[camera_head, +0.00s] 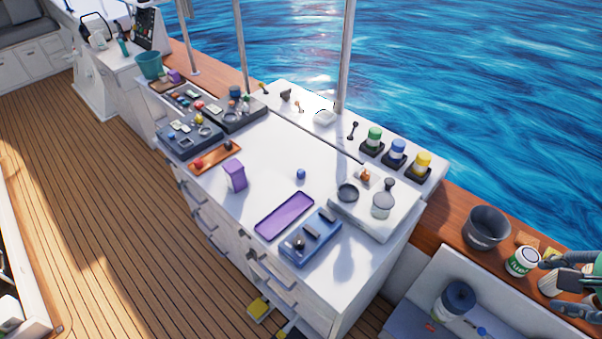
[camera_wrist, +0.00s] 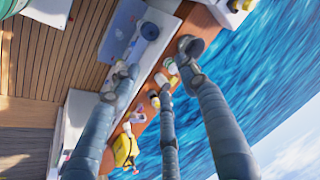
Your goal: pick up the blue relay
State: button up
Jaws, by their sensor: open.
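A small blue piece (camera_head: 301,174), which fits the blue relay but is too small to show detail, sits on the white worktop (camera_head: 270,150) above the purple tray (camera_head: 285,215). My gripper (camera_head: 553,285) is at the far right edge of the head view, well away from the blue piece and beyond the worktop's right end. Its long grey fingers also show in the wrist view (camera_wrist: 160,70), spread apart with nothing held between them. I cannot make out the blue piece in the wrist view.
A purple box (camera_head: 234,175), a blue case (camera_head: 310,238) and a raised white panel (camera_head: 365,212) stand around the blue piece. Thin upright poles (camera_head: 345,55) rise behind the worktop. A dark bucket (camera_head: 487,228) and a can (camera_head: 522,261) stand on the wooden ledge near my gripper.

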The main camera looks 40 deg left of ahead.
aim_at(301, 174)
jog(key=w+a+f+m+g+y+p, duration=0.1)
jog(key=w+a+m, duration=0.2)
jog(key=w+a, duration=0.5)
jog(key=w+a+f+m+y+p, duration=0.15)
jog(key=w+a, duration=0.35)
jog(key=a, duration=0.7)
jog(key=w+a+f+m+g+p, duration=0.1)
jog(key=w+a+m, duration=0.4)
jog(key=a, duration=0.6)
jog(key=a+f+m+g+p, duration=0.1)
jog(key=a+f+m, duration=0.1)
jog(key=a+f, duration=0.5)
jog(key=s+a+f+m+g+p, duration=0.1)
jog(key=a+f, duration=0.6)
jog(key=a, duration=0.9)
jog(key=a+f+m+p, duration=0.1)
jog(key=a+f+m, duration=0.2)
jog(key=a+f, duration=0.4)
jog(key=a, duration=0.5)
jog(key=shift+s+f+g+y, duration=0.3)
jog(key=shift+s+g+y, duration=0.05)
jog(key=shift+g, duration=0.05)
jog(key=shift+f+m, duration=0.1)
jog(key=shift+m, duration=0.15)
